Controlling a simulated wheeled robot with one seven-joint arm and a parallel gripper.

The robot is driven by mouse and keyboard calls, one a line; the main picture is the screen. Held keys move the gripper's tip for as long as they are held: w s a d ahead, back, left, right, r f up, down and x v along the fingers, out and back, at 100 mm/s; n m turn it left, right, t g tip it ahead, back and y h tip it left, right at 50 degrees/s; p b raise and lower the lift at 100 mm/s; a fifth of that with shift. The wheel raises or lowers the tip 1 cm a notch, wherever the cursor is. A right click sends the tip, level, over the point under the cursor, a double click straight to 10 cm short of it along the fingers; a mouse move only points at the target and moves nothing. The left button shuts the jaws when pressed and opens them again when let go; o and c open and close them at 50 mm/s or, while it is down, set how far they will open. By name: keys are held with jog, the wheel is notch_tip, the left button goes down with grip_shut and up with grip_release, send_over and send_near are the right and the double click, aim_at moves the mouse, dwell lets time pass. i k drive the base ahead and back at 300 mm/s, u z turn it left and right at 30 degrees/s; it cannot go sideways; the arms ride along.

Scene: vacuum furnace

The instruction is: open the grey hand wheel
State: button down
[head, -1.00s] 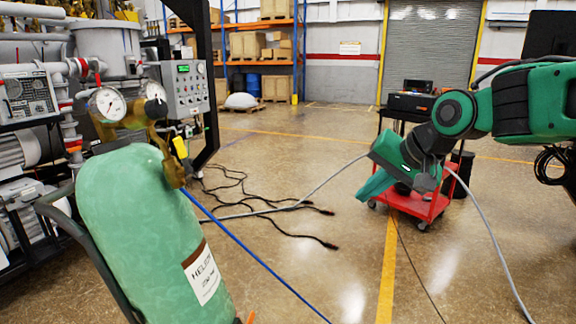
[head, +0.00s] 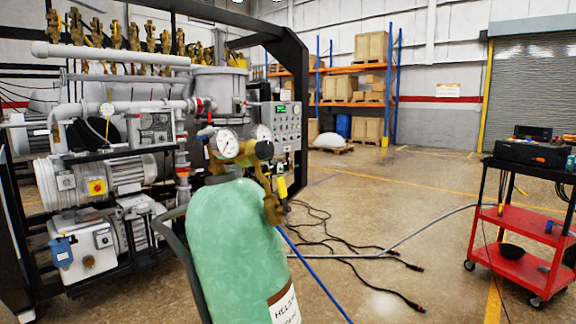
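I cannot clearly make out a grey hand wheel in the head view. A green helium cylinder (head: 232,240) stands upright in the front middle, with a brass valve and regulator (head: 262,151) on top. Two round gauges sit there, the nearer one (head: 227,143) facing me. The details of the valve top are too small to tell a wheel from other fittings. Behind it stands the vacuum furnace (head: 219,88) with pale grey pipes (head: 110,54). My gripper and arm are out of view.
A pump and motor rack (head: 110,175) fills the left. A grey control box (head: 281,125) is behind the cylinder. A blue hose and black cables (head: 340,255) cross the floor. A red cart (head: 520,220) stands at the right.

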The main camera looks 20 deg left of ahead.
aim_at(204, 132)
jog(key=z, duration=2.4)
jog(key=k, duration=1.8)
jog(key=u, duration=2.65)
